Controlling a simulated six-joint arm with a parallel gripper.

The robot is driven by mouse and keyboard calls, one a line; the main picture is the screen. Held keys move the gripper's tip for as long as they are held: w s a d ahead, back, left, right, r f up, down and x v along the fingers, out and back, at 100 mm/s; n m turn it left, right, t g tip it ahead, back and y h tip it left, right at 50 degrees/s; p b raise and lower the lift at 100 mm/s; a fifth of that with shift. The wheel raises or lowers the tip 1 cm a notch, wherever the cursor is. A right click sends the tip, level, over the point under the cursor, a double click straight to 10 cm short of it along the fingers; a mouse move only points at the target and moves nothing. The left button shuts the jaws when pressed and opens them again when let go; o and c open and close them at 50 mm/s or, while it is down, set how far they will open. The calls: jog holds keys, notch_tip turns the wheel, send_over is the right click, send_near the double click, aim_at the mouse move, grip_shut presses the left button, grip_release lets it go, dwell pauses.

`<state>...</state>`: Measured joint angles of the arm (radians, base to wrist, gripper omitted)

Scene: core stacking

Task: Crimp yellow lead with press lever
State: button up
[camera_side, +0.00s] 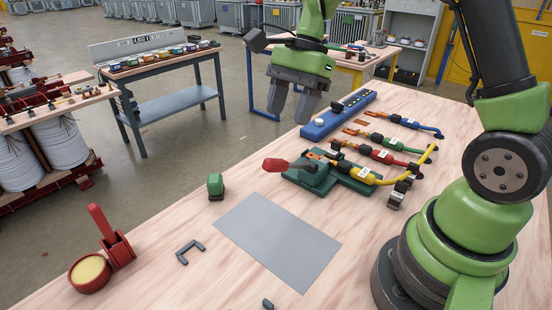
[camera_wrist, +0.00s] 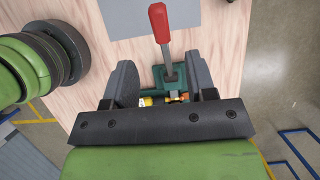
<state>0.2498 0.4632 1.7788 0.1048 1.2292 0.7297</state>
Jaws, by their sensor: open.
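The green crimp press (camera_side: 312,181) stands on the table, its red lever (camera_side: 275,165) lying out to the left at a low slant. The yellow lead (camera_side: 385,180) runs into the press from the right, its labelled yellow sleeve beside the press body. My gripper (camera_side: 291,112) is open and empty, pointing down, well above the table. In the wrist view the red lever (camera_wrist: 159,24) and part of the press (camera_wrist: 171,78) show between and beyond the spread fingers (camera_wrist: 162,78). A bit of yellow (camera_wrist: 147,101) shows there; my gripper body hides the rest of the lead.
Red lead (camera_side: 381,156) and green lead (camera_side: 392,143) lie behind the yellow one, near a blue terminal strip (camera_side: 338,115). A grey mat (camera_side: 277,240), green block (camera_side: 215,186), dark bracket (camera_side: 188,252) and red pot (camera_side: 90,272) lie in front. The mat is clear.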

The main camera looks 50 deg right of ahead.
aim_at(276, 160)
jog(key=x, duration=1)
jog(key=shift+r, duration=0.1)
grip_shut()
